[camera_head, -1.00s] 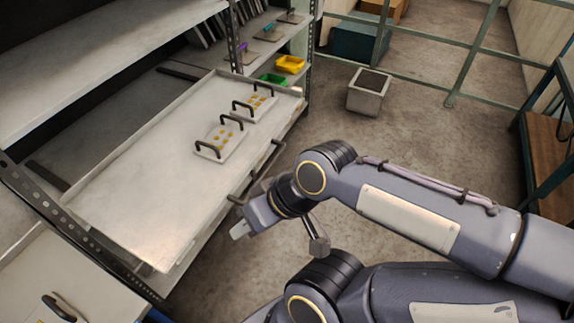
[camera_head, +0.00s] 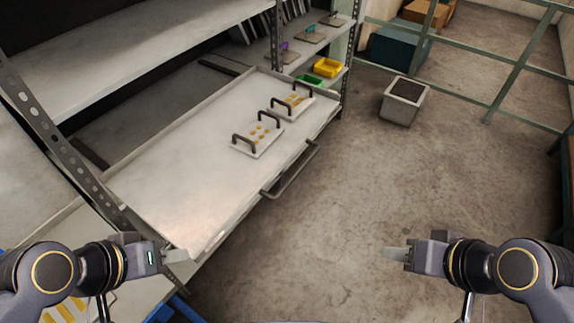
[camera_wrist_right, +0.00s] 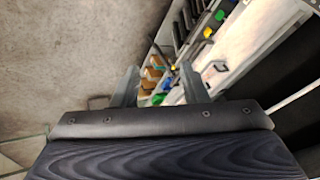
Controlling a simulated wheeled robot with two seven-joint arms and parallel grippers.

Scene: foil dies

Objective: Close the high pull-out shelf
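The high pull-out shelf (camera_head: 185,193) is a pale tray that juts out from the rack past its posts in the head view. Its dark bar handle (camera_head: 291,172) is on the front edge, with nothing gripping it. My left gripper (camera_head: 176,256) is beside the shelf's near left corner; contact and finger spread cannot be told. My right gripper (camera_head: 397,254) is over bare floor, right of the shelf and apart from the handle. In the right wrist view the right gripper's two fingers (camera_wrist_right: 158,84) are spread with nothing held between them.
Two white plates with dark handles, one nearer (camera_head: 258,138) and one farther (camera_head: 291,103), lie on the shelf. A perforated rack post (camera_head: 55,145) stands at left. A grey box (camera_head: 404,101) is on the floor.

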